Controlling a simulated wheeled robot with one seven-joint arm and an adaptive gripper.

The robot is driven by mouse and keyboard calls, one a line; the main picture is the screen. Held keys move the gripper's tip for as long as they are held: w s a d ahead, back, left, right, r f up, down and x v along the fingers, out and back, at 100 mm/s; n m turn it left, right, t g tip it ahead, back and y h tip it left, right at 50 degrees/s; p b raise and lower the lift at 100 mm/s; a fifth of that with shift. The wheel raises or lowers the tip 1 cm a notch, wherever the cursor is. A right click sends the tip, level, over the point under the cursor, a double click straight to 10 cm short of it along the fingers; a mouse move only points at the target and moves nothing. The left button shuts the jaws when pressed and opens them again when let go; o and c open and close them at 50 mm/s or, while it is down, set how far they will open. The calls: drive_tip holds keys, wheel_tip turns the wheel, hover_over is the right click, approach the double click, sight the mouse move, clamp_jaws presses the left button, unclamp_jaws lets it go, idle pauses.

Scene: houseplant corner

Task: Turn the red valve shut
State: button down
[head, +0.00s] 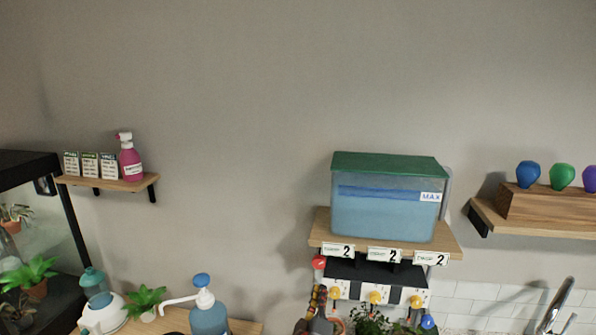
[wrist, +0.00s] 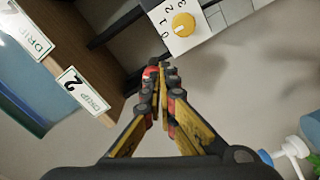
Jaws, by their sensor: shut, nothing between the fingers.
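The red valve (head: 319,262) is a small round red knob under the left end of the tank shelf in the head view. My gripper (head: 318,291) is just below it, fingers pointing up, with a small gap in the picture; I cannot tell the depth between them. In the wrist view my gripper (wrist: 161,68) is shut, its yellow and black fingers together with nothing between them. A bit of red shows at the fingertips there, and I cannot tell whether it is valve or finger. The valve's turn position is too small to read.
A water tank (head: 385,215) stands on a wooden shelf (head: 445,245) with several labels along its edge. Yellow dials sit below; one shows numbers in the wrist view (wrist: 183,25). Plants (head: 372,325) and a blue knob (head: 427,321) are lower. A pump bottle (head: 207,316) stands left.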

sight(324, 278)
drive_tip(key=w, duration=0.3)
drive_tip(key=w+d+b, duration=0.1)
drive_tip(key=w, duration=0.2)
drive_tip(key=shift+w+d, duration=0.1)
drive_tip(key=shift+w, duration=0.1)
drive_tip(key=shift+w+r, duration=0.1)
